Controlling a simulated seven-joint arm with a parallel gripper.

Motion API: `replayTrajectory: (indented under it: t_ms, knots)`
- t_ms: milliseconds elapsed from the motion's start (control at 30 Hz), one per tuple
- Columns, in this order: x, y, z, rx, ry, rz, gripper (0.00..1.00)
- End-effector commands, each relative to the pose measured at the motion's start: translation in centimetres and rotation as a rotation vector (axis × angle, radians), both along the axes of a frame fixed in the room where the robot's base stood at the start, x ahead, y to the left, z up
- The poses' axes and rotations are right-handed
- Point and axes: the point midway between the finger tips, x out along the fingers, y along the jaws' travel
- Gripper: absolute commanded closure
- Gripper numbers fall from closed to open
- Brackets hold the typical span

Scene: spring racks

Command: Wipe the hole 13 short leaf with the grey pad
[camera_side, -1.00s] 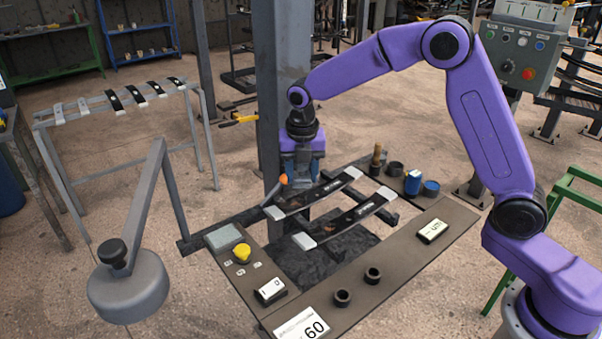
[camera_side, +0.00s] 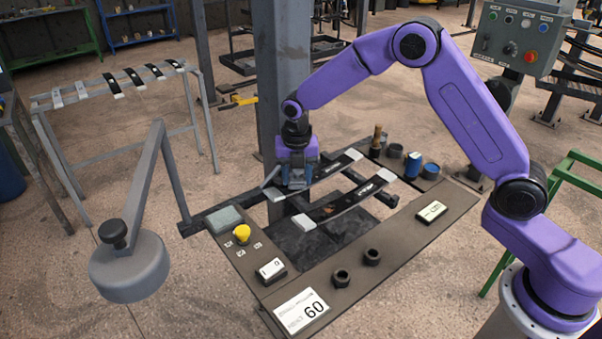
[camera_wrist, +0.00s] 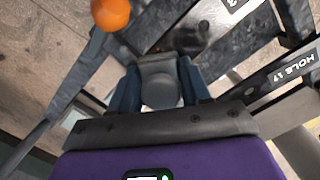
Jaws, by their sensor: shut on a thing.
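My gripper (camera_side: 297,184) is low over the left end of the back dark leaf (camera_side: 330,173). In the wrist view its blue fingers (camera_wrist: 158,92) are shut on a grey rounded piece, which looks like the grey pad (camera_wrist: 160,90). Whether the pad touches the leaf is hidden. A leaf at the wrist view's top edge (camera_wrist: 232,6) has a label cut off to a "3". The front leaf (camera_side: 350,202) is dark with pale ends. A leaf in the wrist view (camera_wrist: 282,78) is labelled HOLE 17.
An orange ball (camera_wrist: 110,12) is near the gripper. The bench (camera_side: 390,262) carries a grey-green square (camera_side: 224,218), a yellow knob (camera_side: 242,233) and black rings (camera_side: 342,277). A blue can (camera_side: 413,164) stands behind right. A grey weight (camera_side: 130,268) is at left.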

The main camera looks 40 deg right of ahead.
Motion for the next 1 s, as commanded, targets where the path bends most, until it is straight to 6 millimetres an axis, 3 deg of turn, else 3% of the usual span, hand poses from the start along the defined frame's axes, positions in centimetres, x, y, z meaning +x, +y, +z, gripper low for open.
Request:
replayTrajectory:
  t_ms: [333, 833, 1000]
  knots:
    - [2.3, 0.0, -0.1, 0.001, -0.004, -0.001, 0.86]
    - [-2.1, 0.0, 0.0, 0.0, 0.0, 0.002, 0.86]
    - [-1.9, 0.0, 2.2, 0.002, -0.004, 0.001, 0.86]
